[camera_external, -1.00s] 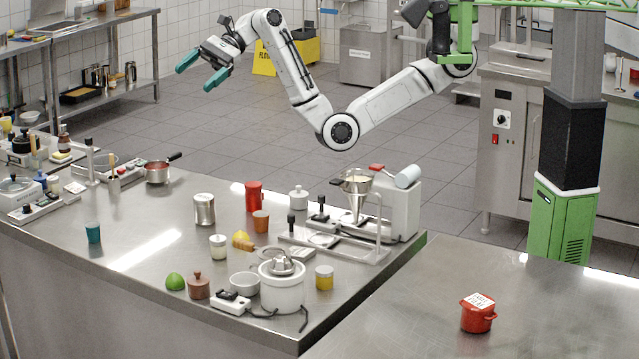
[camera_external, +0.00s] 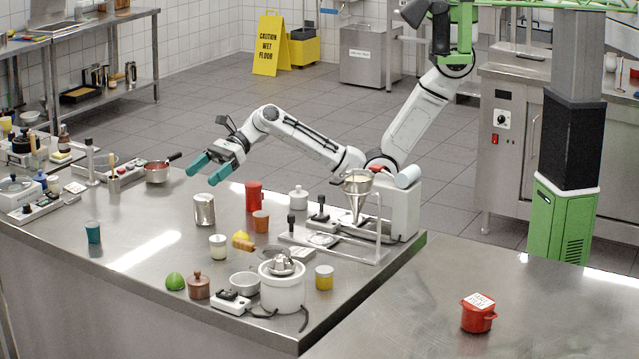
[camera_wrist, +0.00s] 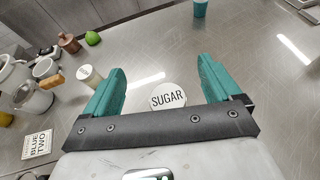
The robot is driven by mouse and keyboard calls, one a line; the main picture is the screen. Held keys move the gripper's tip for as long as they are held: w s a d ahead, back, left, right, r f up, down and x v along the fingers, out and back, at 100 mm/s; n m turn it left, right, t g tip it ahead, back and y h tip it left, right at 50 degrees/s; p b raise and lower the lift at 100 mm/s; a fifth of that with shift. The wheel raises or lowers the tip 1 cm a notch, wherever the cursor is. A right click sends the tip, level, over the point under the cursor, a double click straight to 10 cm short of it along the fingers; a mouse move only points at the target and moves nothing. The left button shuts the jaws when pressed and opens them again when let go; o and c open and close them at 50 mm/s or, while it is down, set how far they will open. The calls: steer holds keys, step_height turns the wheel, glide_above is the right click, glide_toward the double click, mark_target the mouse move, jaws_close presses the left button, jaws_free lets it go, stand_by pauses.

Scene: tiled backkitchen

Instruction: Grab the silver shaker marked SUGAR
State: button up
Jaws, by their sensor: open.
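The silver shaker (camera_external: 204,209) stands upright on the steel counter (camera_external: 145,215). Its round white top marked SUGAR (camera_wrist: 168,98) shows in the wrist view between my two fingers, its lower edge close to or behind the dark bar of my gripper. My gripper (camera_external: 201,178) has teal fingers. It is open and empty, above and slightly behind the shaker in the external view. The fingers also show spread apart in the wrist view (camera_wrist: 160,66). The external view shows no contact with the shaker.
A funnel stand (camera_external: 357,205) is to the right.

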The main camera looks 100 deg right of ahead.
mark_target(207, 196)
step_height(207, 196, down, 5)
steer(key=shift+r, duration=0.2)
step_height(207, 196, down, 3)
steer(key=shift+r, duration=0.2)
steer(key=shift+x, duration=1.1)
steer(key=shift+w+a+f, duration=0.2)
steer(key=shift+w+f, duration=0.15)
steer(key=shift+c, duration=0.2)
steer(key=c, duration=1.1)
steer(key=shift+r, duration=0.15)
